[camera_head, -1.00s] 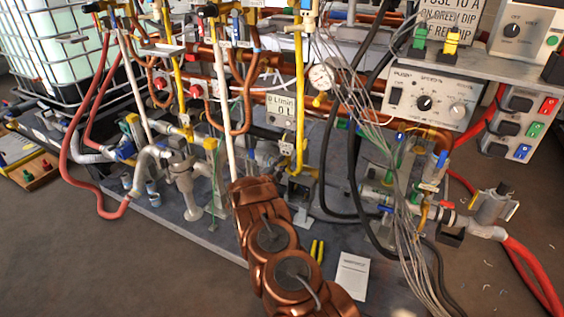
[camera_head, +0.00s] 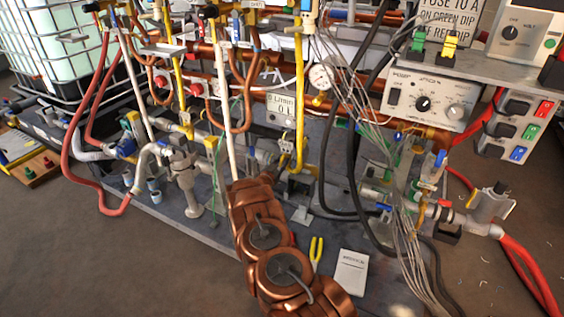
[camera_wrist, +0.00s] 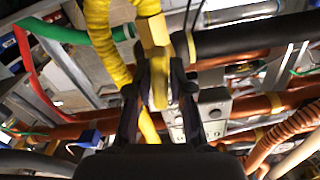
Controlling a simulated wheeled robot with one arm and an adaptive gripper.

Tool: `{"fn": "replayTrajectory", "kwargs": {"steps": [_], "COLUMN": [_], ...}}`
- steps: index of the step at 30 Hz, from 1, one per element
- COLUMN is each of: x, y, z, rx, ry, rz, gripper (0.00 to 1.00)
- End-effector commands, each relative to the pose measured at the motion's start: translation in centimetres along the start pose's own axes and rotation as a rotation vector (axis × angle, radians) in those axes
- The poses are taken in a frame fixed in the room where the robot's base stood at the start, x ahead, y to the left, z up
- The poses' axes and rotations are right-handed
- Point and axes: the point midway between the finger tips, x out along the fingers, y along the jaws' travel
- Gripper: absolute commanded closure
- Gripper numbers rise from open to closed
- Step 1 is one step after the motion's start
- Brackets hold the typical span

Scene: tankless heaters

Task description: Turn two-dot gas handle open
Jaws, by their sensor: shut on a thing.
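In the wrist view my gripper (camera_wrist: 155,92) is at the yellow gas handle (camera_wrist: 160,82), its two dark fingers on either side of it. The gripper is shut on this handle. The handle sits by a yellow-brass fitting, beside a thick yellow pipe (camera_wrist: 98,35). I cannot make out any dots on it, so I cannot tell from the marking which handle it is. In the head view my copper-coloured arm reaches into the lower middle of the pipework, and the gripper is hidden behind it.
Copper pipes (camera_wrist: 275,102) and a black hose (camera_wrist: 250,40) crowd the right of the gripper. Loose grey wires hang right of my arm. A pressure gauge (camera_head: 321,77), a power supply (camera_head: 428,99), yellow-handled pliers (camera_head: 316,251) and a white card (camera_head: 351,272) are near. Floor at front left is clear.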

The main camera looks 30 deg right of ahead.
Motion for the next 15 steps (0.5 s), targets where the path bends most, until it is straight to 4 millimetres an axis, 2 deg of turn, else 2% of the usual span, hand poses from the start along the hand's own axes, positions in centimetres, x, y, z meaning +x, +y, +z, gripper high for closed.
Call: {"fn": "replayTrajectory", "kwargs": {"steps": [6,15], "x": [-0.05,-0.06], "y": [-0.05,-0.06], "z": [0.04,0.07], "rx": [-0.108,-0.169], "ry": [-0.001,-0.001], "rz": [-0.001,-0.001], "gripper": [1.00,1.00]}}
